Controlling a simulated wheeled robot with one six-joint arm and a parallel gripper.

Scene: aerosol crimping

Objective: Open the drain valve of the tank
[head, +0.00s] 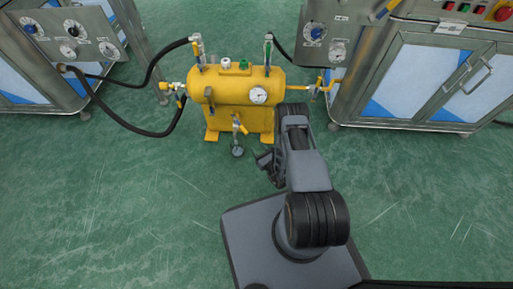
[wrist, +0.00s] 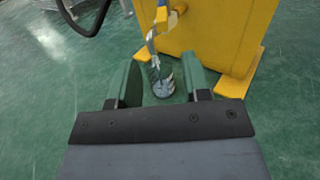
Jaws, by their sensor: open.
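The yellow tank (head: 228,88) stands on the floor on yellow feet, and part of its base shows in the wrist view (wrist: 222,38). Its drain valve (head: 239,125) hangs at the front underside, with a yellow handle. In the wrist view the drain valve (wrist: 153,38) shows a silver body and a bit of yellow. A small dark-rimmed cup (head: 237,151) sits on the floor below it; the cup (wrist: 163,86) also shows between my fingers. My gripper (head: 262,162) is low, right of the cup. In the wrist view my gripper (wrist: 160,80) is open, its green fingers apart, with nothing held.
A steel cabinet with gauges (head: 425,75) stands at the right and another (head: 70,45) at the left. Black hoses (head: 125,120) run from the left cabinet to the tank. A pressure gauge (head: 258,95) is on the tank front. The green floor left of my base is clear.

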